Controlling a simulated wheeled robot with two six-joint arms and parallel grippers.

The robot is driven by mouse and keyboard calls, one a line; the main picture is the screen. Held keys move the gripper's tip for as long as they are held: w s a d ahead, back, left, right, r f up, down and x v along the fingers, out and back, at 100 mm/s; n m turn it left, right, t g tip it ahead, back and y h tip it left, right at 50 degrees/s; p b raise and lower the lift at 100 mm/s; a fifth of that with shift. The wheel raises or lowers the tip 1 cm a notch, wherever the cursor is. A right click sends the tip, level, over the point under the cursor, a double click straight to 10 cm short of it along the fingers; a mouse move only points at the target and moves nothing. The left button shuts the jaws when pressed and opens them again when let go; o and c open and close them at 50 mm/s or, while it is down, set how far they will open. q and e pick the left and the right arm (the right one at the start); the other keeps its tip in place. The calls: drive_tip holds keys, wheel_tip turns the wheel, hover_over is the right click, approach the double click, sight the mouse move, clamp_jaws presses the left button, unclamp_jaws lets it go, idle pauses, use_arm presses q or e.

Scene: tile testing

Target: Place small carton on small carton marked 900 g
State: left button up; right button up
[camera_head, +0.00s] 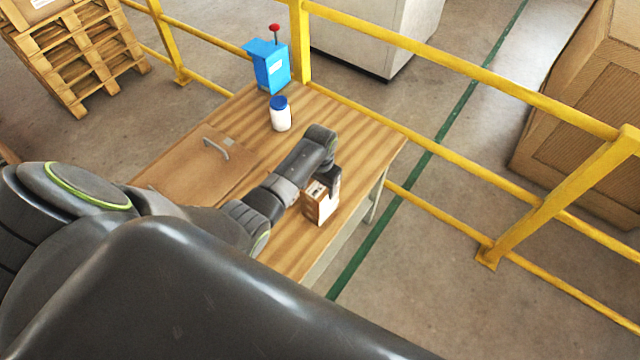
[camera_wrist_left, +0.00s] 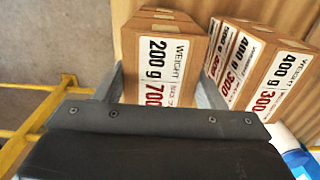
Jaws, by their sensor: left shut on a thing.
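My left gripper (camera_head: 324,186) is shut on a small brown carton (camera_head: 319,205) over the right part of the wooden table. In the left wrist view, the same carton (camera_wrist_left: 158,45) stands between the fingers of my left gripper (camera_wrist_left: 160,92). Its white label reads WEIGHT, 200 g, and a red number starting 700, partly hidden by the gripper. Further small cartons (camera_wrist_left: 262,68) stand to its right in that view, with labels showing 400 g and red 300. I can read no 900 g mark. Whether the held carton touches the table is unclear. My right gripper is not in view.
The wooden table (camera_head: 350,124) carries a white bottle with a blue cap (camera_head: 281,114), a blue box with a red-knobbed lever (camera_head: 269,65) and a brown panel with a handle (camera_head: 190,165). Yellow railings (camera_head: 450,62) run behind and right. My arm hides part of the table.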

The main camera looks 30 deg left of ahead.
sight(320, 185)
use_arm(q)
drive_tip(key=shift+f, duration=0.1)
drive_tip(key=o, duration=1.1)
drive_tip(key=shift+r, duration=0.55)
wheel_tip(320, 185, up, 11)
drive_tip(key=shift+r+b, duration=0.1)
drive_tip(key=shift+b, duration=0.25)
